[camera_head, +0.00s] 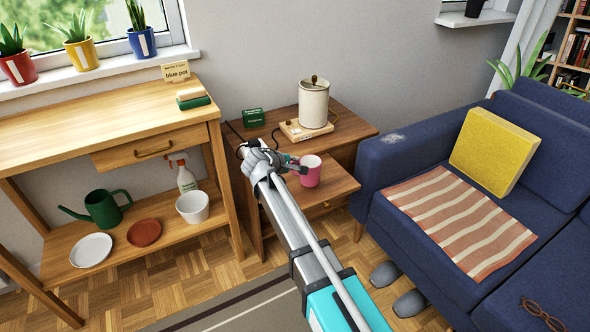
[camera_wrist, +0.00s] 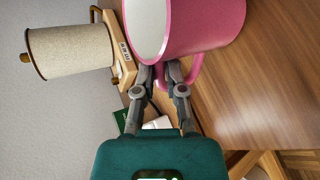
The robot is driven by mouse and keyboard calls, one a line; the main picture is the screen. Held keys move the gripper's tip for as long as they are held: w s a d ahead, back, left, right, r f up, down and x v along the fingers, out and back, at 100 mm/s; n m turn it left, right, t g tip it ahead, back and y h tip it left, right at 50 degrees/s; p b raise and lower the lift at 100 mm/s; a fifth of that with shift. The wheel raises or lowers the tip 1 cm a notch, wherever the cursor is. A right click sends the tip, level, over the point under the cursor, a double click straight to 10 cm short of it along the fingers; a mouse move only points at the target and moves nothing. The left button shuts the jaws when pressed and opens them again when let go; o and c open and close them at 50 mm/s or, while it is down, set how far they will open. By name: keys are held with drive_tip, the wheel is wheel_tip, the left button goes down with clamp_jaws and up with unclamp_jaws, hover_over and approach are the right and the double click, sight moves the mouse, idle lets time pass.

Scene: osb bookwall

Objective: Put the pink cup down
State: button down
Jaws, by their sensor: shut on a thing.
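The pink cup (camera_head: 311,171) is upright, with a white inside, at the lower level of the brown side table (camera_head: 335,188). In the wrist view the cup (camera_wrist: 205,28) fills the top middle, and its handle points toward my gripper (camera_wrist: 166,72). My gripper is shut on the cup's handle; in the head view my gripper (camera_head: 290,165) reaches the cup from the left. I cannot tell whether the cup's base touches the wood.
A cream cylindrical pot (camera_head: 313,103) stands on a wooden base (camera_head: 305,131) on the table's upper level. A small green box (camera_head: 253,117) is beside it. The blue sofa (camera_head: 420,150) borders the table on the right, the wooden bench (camera_head: 90,125) on the left.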

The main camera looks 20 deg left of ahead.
drive_tip(key=shift+f, duration=0.45)
drive_tip(key=c, duration=0.7)
unclamp_jaws()
drive_tip(key=shift+r, duration=0.25)
drive_tip(key=shift+p+v, duration=3)
drive_tip(key=shift+v, duration=3)
drive_tip(key=shift+f, duration=0.1)
